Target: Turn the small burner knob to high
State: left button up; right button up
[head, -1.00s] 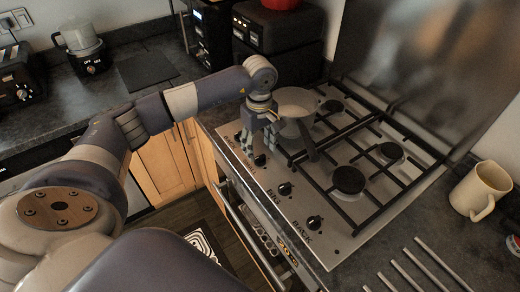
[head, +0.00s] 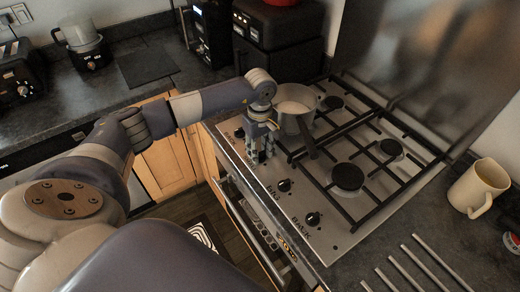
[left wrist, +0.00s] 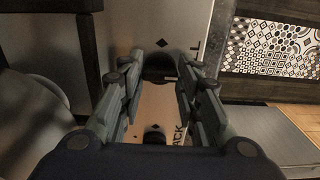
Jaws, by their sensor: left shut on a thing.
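The steel hob (head: 345,235) has a row of black knobs along its front edge. My left gripper (head: 261,155) points down at this row, its fingers shut on a dark knob (left wrist: 160,72) that the head view hides behind them. In the left wrist view the fingertips (left wrist: 158,80) stand on either side of this knob. Its label cannot be read. One knob (head: 240,132) shows to the left of the gripper. Two more, a middle knob (head: 284,185) and an end knob (head: 313,218) by the BACK lettering, show to the right. My right gripper is not in view.
A saucepan (head: 296,108) stands on the hob just behind my gripper, its dark handle pointing towards the front. Black pan grates (head: 365,140) cover the burners. A cream mug (head: 479,188) stands on the counter at right. An oven handle (head: 246,232) runs below the hob's front.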

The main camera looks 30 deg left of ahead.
pick_arm(q)
jog(key=shift+f+n+b, duration=0.15)
jog(key=shift+n+b, duration=0.65)
jog(key=n+b, duration=0.2)
jog(key=shift+n, duration=0.3)
jog(key=n+b, duration=0.2)
jog(key=n, duration=0.1)
jog(key=shift+n, duration=0.3)
jog(key=n+b, duration=0.1)
jog(key=n, duration=0.1)
jog(key=shift+n, duration=0.4)
jog(key=n+b, duration=0.1)
jog(key=n, duration=0.2)
jog(key=shift+r+n+b, duration=0.15)
jog(key=shift+n+b, duration=0.2)
jog(key=shift+n, duration=0.65)
jog(key=shift+r+n+b, duration=0.1)
jog(key=shift+n+b, duration=0.25)
jog(key=shift+n, duration=0.65)
jog(key=shift+w, duration=0.1)
